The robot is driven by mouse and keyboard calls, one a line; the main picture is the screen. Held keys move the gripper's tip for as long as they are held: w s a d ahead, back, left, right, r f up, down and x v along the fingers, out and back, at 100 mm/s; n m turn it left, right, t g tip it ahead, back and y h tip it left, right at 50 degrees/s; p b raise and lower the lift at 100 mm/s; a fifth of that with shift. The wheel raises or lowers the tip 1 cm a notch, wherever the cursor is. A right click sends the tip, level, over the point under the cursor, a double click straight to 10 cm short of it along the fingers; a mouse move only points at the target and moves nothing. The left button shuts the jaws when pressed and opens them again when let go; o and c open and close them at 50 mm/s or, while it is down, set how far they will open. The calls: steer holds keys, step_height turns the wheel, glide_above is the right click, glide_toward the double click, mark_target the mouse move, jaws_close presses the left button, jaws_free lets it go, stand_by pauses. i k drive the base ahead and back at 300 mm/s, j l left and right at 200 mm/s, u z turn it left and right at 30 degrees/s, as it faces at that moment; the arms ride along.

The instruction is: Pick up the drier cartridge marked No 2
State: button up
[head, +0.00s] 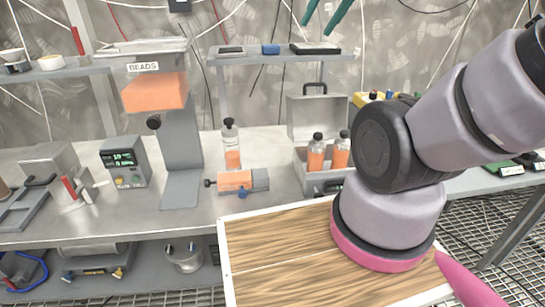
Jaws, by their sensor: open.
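One cartridge (231,148) stands at the middle, just behind a grey clamp-like fixture (260,180) with an orange block and a blue knob. Two more, a left one (316,154) and a right one (341,152), stand in an open grey case (301,172). My arm partly covers the case's right side. I cannot read a number on any cartridge. My gripper is out of view; only my arm's links show at the right, apart from the cartridges in the picture.
A hopper marked BEADS (155,85) stands left of the middle cartridge, beside a display unit (125,162). Shelves hang behind, including one (285,57) above the cartridges. A wood-topped surface (270,255) lies before the bench. Some bench top is clear.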

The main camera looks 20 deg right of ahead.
mark_target(316, 148)
steer(key=k+l+u, duration=0.8)
steer(key=k, duration=0.25)
steer(key=k+l+u, duration=0.5)
steer(key=k+l, duration=0.2)
steer(key=i+j, duration=0.3)
steer(key=j, duration=0.15)
steer(key=i+j+z, duration=0.1)
steer(key=i+j, duration=0.25)
steer(key=i+j+z, duration=0.1)
steer(key=i+j, duration=0.15)
steer(key=j, duration=0.25)
steer(key=i+j, duration=0.3)
steer(key=j, duration=0.15)
steer(key=i+j+z, duration=0.1)
steer(key=i+j, duration=0.2)
steer(key=j, duration=0.2)
steer(key=i+j, duration=0.25)
steer(key=j, duration=0.25)
steer(key=i+j+z, duration=0.15)
steer(key=j, duration=0.3)
steer(key=i+j, duration=0.35)
steer(key=j, duration=0.2)
steer(key=z, duration=2.15)
